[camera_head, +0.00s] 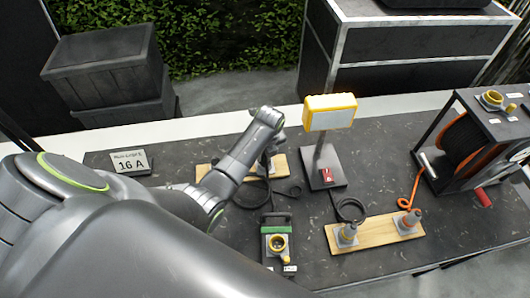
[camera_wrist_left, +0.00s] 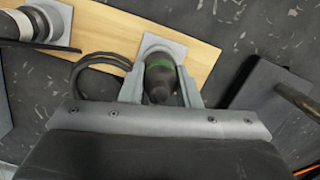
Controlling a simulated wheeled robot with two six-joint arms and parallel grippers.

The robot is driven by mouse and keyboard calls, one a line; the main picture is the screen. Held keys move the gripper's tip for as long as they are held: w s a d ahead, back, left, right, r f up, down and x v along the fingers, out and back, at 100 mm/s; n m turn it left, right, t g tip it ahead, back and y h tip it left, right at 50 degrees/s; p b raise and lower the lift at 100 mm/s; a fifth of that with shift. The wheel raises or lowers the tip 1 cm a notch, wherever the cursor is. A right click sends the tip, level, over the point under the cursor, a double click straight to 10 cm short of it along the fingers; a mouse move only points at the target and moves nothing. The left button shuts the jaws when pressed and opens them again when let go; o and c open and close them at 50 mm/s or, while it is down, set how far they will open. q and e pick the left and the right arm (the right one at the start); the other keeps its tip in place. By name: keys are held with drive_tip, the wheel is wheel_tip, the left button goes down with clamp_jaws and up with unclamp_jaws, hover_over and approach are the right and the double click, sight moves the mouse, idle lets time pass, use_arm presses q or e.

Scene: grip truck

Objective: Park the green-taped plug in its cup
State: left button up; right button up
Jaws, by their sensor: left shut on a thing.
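The green-taped plug (camera_wrist_left: 160,76) is dark with a green band. It stands between the fingers of my left gripper (camera_wrist_left: 163,90), which is shut on it. In the head view my left gripper (camera_head: 268,160) is low over the rear wooden board (camera_head: 204,171), and my forearm hides part of that board. In the left wrist view a grey square cup base (camera_wrist_left: 158,46) shows on the board (camera_wrist_left: 115,35) at the plug's far end. I cannot tell how deep the plug sits there. My right gripper is not in view.
A second wooden board (camera_head: 377,238) holds two plugs in cups. A green-topped socket box (camera_head: 277,240) stands nearby. A yellow-framed lamp (camera_head: 330,112), a red switch (camera_head: 327,177), a cable reel (camera_head: 466,138) and a "16 A" sign (camera_head: 130,162) stand around. Black cable loops lie beside the gripper.

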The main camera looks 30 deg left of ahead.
use_arm(q)
drive_tip(key=shift+f, duration=0.25)
drive_tip(key=o, duration=1.5)
drive_tip(key=shift+c, duration=0.2)
drive_tip(key=shift+r, duration=0.1)
drive_tip(key=shift+r+p, duration=0.6)
drive_tip(key=shift+r, duration=1.85)
